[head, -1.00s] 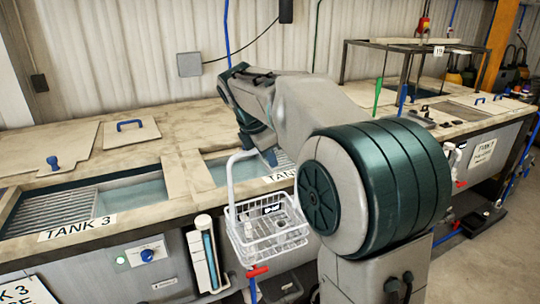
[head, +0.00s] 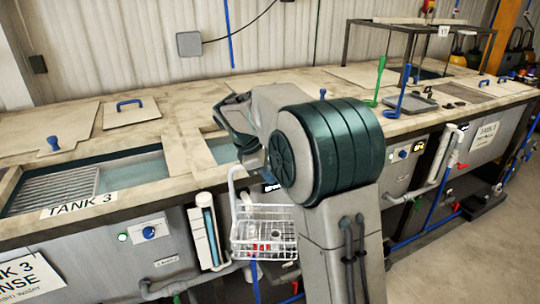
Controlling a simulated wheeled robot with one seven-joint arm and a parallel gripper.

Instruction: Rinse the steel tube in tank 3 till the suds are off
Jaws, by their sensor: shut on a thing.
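Tank 3 (head: 135,172) is at the left of the head view, an open basin with water and a slatted rack (head: 55,190) at its left end. A white wire basket (head: 262,209) hangs in front of the counter, right of the tank 3 label, outside the tank. My gripper (head: 252,162) is largely hidden behind my own arm; it is shut on the basket's upright handle. I cannot pick out the steel tube or any suds; the basket's contents are too small and partly hidden by my arm.
Lids (head: 130,110) lie on the counter behind tank 3. Another water opening (head: 222,150) lies right of it, partly behind my arm. Pipes and a red valve handle (head: 262,247) are low on the front. A dark frame (head: 415,30) stands at the back right.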

